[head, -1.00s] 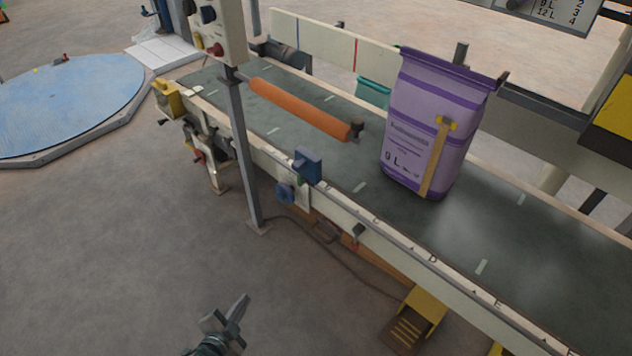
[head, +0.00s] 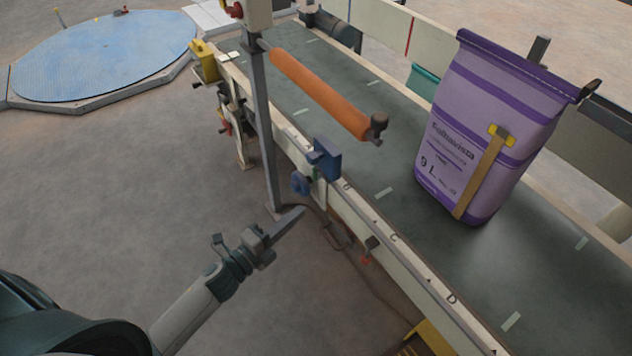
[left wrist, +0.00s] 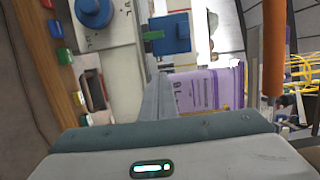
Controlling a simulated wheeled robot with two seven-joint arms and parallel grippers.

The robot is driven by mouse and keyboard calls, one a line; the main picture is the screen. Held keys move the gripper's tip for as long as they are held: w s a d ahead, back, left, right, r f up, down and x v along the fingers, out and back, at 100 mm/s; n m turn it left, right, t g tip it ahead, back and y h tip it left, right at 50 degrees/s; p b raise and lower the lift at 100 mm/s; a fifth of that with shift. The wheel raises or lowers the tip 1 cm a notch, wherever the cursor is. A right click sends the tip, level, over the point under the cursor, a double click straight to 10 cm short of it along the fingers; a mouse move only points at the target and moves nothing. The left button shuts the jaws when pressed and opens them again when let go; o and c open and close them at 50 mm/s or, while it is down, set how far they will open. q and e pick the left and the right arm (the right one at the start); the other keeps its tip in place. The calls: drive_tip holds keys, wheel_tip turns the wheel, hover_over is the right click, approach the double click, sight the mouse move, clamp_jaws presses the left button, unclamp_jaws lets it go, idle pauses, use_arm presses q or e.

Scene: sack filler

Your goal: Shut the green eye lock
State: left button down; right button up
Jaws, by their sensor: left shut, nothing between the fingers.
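A small green tab (left wrist: 153,36), which looks like the green eye lock, sits at the left side of a blue block (left wrist: 182,33) in the left wrist view. I cannot tell whether it is open or shut. In the head view the blue block (head: 325,159) stands on the conveyor's near rail, above a round blue knob (head: 300,184); the green part is not clear there. My left gripper (head: 301,209) is shut and empty, below and left of the blue block, apart from it. Its fingers (left wrist: 158,98) point toward the block in the left wrist view. My right gripper is not in view.
A purple sack (head: 482,130) stands on the dark conveyor belt (head: 400,207). An orange roller (head: 318,95) reaches over the belt from a grey post (head: 264,130). A blue turntable (head: 100,55) lies at the back left. The floor before the conveyor is open.

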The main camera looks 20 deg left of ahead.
sight(317, 173)
use_arm(q)
drive_tip(key=shift+w, duration=0.1)
drive_tip(key=x, duration=0.3)
drive_tip(key=a+x, duration=0.1)
drive_tip(key=x, duration=0.3)
drive_tip(key=w+a+x, duration=0.1)
drive_tip(key=x, duration=0.2)
drive_tip(key=shift+w+f, duration=0.1)
drive_tip(key=shift+w, duration=0.1)
drive_tip(key=shift+w+a, duration=0.45)
drive_tip(key=shift+a, duration=0.1)
